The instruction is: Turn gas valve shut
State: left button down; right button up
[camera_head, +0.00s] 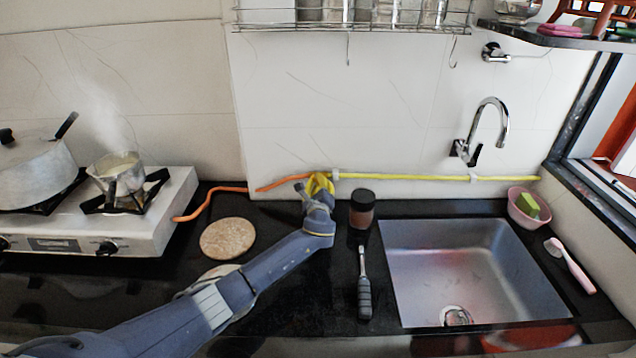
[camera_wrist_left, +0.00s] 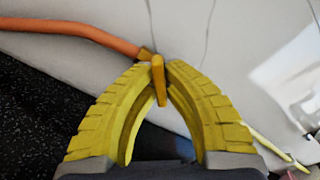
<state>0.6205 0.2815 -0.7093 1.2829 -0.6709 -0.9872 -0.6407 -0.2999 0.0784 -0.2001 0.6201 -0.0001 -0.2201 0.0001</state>
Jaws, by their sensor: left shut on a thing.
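The gas valve's yellow handle (camera_wrist_left: 158,80) stands at the end of the orange hose (camera_wrist_left: 85,31) in the left wrist view. My left gripper (camera_wrist_left: 160,70) has its yellow fingers closed on this handle, with the tips on either side of it. In the head view my left gripper (camera_head: 318,183) is at the wall behind the counter, where the orange hose (camera_head: 285,182) meets the yellow pipe (camera_head: 430,177). The fingers hide the valve there. My right gripper is in neither view.
A gas stove (camera_head: 150,215) with a steaming small pot (camera_head: 118,176) and a larger pot (camera_head: 35,172) stands at left. A round board (camera_head: 228,238) lies on the counter.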

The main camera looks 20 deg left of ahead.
pick_arm(q)
jog(key=m, duration=0.4)
jog(key=shift+m, duration=2.2)
jog(key=c, duration=1.5)
grip_release()
jog(key=v, duration=1.2)
